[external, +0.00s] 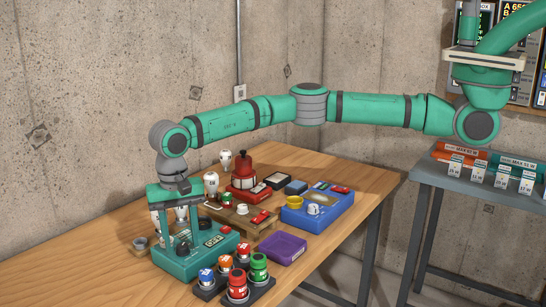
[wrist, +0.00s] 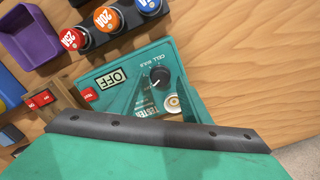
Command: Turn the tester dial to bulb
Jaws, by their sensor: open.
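The tester is a teal box (external: 190,262) at the front left of the wooden table; it also shows in the wrist view (wrist: 95,77). Its display (wrist: 112,78) reads OFF. Its black dial (wrist: 159,77) sits beside the display, with CELL and BULB lettering next to it, upside down in the wrist view. My gripper (external: 181,240) points down over the tester, fingers apart. In the wrist view my gripper (wrist: 162,85) has a finger on each side of the dial. I cannot tell whether either finger touches it.
Red, blue, orange and green capped cells stand in a dark holder (external: 208,292) close in front of the tester. A purple tray (external: 283,249) is to the right. Bulbs and a wooden stand (external: 240,222) are behind. A blue box (external: 330,213) stands farther right.

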